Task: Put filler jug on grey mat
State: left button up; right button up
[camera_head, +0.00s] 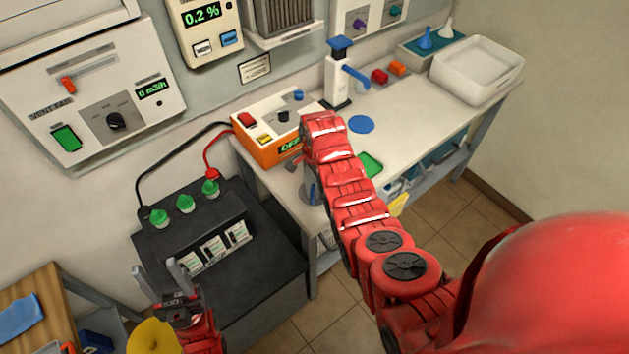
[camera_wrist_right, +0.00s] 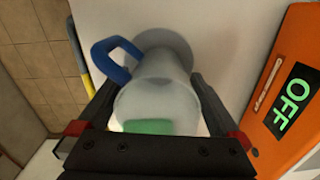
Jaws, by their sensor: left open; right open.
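The filler jug (camera_wrist_right: 155,100) is translucent with a blue handle. In the right wrist view it stands between the two fingers of my right gripper (camera_wrist_right: 153,92), which is open around it. In the head view the jug (camera_head: 311,191) is mostly hidden behind my right arm, near the bench's front edge. A grey round shape (camera_wrist_right: 176,39) shows at the jug's far end in the wrist view; I cannot tell whether it is the grey mat or the jug's base. My left gripper (camera_head: 156,272) is open and empty at lower left, beside the black battery.
An orange charger (camera_head: 267,138) stands close to the jug. The white bench (camera_head: 420,115) also holds a blue disc (camera_head: 361,124), a green mat (camera_head: 371,164), a blue-topped dispenser (camera_head: 339,80) and a white tray (camera_head: 478,68). The black battery (camera_head: 263,262) stands left of the bench.

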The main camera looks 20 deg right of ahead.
jog(key=shift+r, duration=0.2)
jog(key=shift+w+r, duration=0.1)
jog(key=shift+r, duration=0.05)
notch_tip(320, 180, up, 12)
jog(key=p, duration=0.2)
jog(key=shift+s+p, duration=0.2)
jog(key=shift+p, duration=0.1)
jog(key=shift+f, duration=0.25)
